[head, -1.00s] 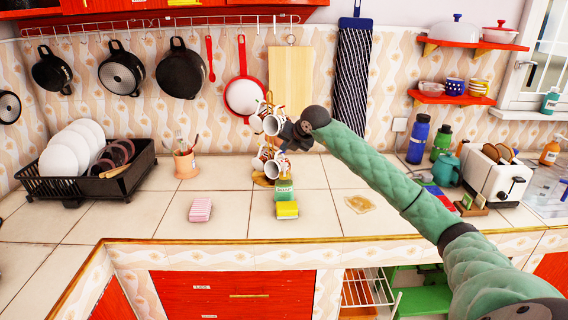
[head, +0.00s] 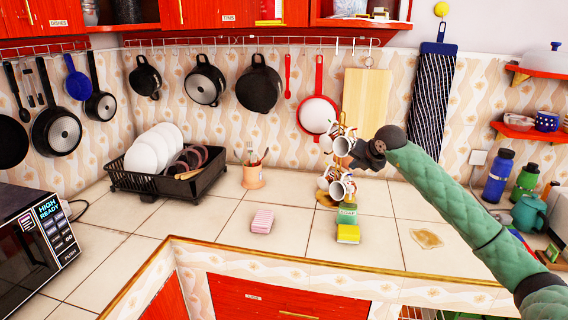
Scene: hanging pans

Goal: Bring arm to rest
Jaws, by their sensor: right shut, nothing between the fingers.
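My right arm, green with dark joints, reaches in from the lower right. Its dark right gripper (head: 362,156) is shut and empty, in front of or beside the mug tree's upper mugs (head: 343,145); I cannot tell whether it touches them. Several dark pans hang from the wall rail, among them a black pan (head: 259,84), a grey-bottomed pan (head: 205,80) and a small pan (head: 145,77). A red-rimmed pan (head: 317,114) hangs right of them. My left gripper is not in view.
On the counter stand a dish rack (head: 165,182) with plates, a utensil cup (head: 253,176), a pink sponge (head: 262,221) and a yellow sponge (head: 348,234). A microwave (head: 35,245) is at the left. Bottles (head: 497,176) stand at the right. The counter's front middle is mostly clear.

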